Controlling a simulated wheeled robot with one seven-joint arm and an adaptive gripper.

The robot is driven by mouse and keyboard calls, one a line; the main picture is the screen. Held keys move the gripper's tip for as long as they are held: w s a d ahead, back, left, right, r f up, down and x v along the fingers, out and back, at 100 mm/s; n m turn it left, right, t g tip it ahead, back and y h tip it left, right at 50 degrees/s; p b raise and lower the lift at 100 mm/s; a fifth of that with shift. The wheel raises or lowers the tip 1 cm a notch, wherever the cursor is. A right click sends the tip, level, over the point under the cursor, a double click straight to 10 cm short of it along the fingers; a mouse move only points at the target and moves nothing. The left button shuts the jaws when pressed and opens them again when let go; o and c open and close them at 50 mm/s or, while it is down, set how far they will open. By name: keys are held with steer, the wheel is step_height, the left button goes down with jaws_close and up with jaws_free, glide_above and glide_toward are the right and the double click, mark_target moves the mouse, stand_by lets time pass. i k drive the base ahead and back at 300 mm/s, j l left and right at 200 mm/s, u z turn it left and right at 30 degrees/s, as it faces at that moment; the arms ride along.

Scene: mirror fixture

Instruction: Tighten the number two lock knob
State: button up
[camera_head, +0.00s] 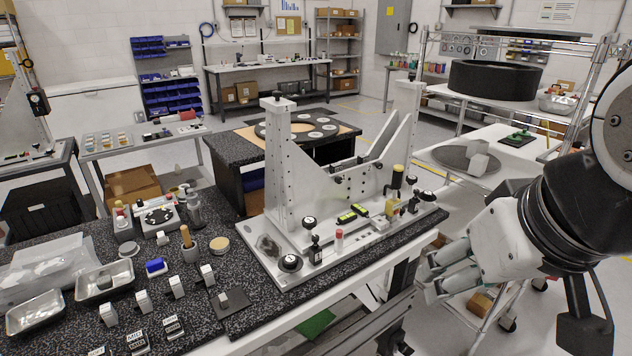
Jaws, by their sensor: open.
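The mirror fixture (345,240) is a grey metal base plate with tall perforated uprights, on the dark speckled table. Several black round lock knobs with white caps are on it. One knob (290,262) is at the front left corner, one (309,222) at the foot of the left upright, one (389,191) further right, and one (427,195) near the right end. I cannot read their numbers, so I cannot tell which is number two. My gripper (436,275) is at the lower right, off the table's edge, apart from every knob. It is open and empty.
Metal trays (104,280) and small blocks (207,274) fill the left of the table. A shelving cart (462,162) stands behind my arm.

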mark_target(427, 196)
steer(key=i+l, duration=0.25)
steer(key=i, duration=0.25)
steer(key=i+l+z, duration=0.1)
steer(key=i, duration=0.45)
steer(key=l, duration=0.1)
